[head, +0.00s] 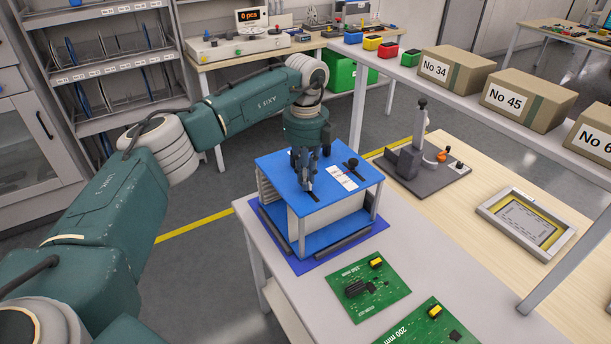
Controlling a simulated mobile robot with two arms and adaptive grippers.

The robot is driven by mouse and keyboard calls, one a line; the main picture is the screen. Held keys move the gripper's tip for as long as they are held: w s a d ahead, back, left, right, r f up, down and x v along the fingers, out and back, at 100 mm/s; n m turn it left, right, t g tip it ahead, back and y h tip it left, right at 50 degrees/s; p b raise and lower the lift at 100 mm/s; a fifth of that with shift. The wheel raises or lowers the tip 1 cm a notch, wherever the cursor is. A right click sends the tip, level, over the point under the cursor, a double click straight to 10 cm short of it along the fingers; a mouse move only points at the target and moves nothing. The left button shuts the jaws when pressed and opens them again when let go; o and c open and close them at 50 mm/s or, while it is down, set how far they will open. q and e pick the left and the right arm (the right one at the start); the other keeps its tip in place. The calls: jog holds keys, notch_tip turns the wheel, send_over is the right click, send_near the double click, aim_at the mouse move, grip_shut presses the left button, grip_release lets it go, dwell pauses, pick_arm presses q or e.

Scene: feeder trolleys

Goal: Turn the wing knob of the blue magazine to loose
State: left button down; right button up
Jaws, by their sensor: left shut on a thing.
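The blue magazine (278,160) stands on a blue mat (303,268) at the far left corner of the bench. It has a blue top plate, a blue base and open sides with pale posts. On its top are a black round knob (352,162) near a dark slot and a white label (341,178) with small markings. My left gripper (306,180) points down onto the top plate, left of the label. It is shut on a small part there, apparently the wing knob, which the fingers mostly hide. The knob's angle cannot be read. My right gripper is out of view.
Two green circuit boards (368,288) lie on the bench in front of the magazine. A grey fixture with an upright lever (420,130) and a framed panel (525,223) are to the right. Labelled cartons (525,100) stand on a shelf above.

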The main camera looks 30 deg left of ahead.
pick_arm(q)
jog(key=shift+w+r+n, duration=0.1)
jog(key=shift+n, duration=0.5)
jog(key=c, duration=1.7)
grip_release()
jog(key=shift+c, duration=0.2)
notch_tip(320, 180, up, 12)
